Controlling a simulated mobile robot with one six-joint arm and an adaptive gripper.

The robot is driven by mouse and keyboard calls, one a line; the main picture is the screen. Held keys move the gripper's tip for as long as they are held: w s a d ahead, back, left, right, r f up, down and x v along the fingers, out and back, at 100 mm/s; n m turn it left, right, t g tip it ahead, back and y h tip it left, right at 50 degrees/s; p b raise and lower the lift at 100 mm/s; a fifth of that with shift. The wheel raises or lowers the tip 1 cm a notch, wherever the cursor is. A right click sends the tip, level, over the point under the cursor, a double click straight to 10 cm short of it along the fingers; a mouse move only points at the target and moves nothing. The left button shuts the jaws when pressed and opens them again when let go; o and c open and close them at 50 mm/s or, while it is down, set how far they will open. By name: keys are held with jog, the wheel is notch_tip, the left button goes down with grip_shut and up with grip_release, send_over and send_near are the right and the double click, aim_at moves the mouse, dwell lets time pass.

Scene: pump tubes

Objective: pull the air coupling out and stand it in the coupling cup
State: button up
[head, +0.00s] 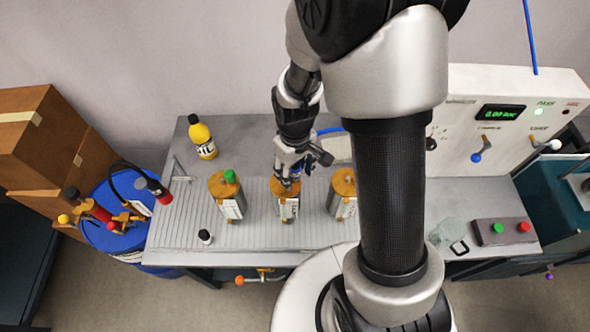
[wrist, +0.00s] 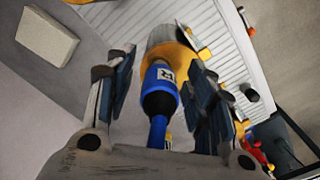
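The air coupling (wrist: 161,90) is blue and black with a small printed label. It sits on the gold top of the middle pump tube (head: 287,208), and a blue hose runs from it. In the wrist view my gripper (wrist: 160,88) has one finger on each side of the coupling, with visible gaps, so it looks open. In the head view my gripper (head: 288,178) is over the middle tube and largely hides the coupling there. I cannot make out the coupling cup for certain in either view.
Gold-topped tubes stand close by on the left (head: 225,197) and right (head: 343,195). A yellow bottle (head: 202,138) stands at the back left. A small black-capped item (head: 205,237) is near the front edge. A test panel (head: 500,125) is on the right.

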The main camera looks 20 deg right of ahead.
grip_shut()
dwell(0.8)
jog(key=shift+r+p, duration=0.6)
jog(key=shift+r, duration=0.15)
dwell(0.7)
jog(key=shift+r+p, duration=1.4)
jog(key=shift+r, duration=0.45)
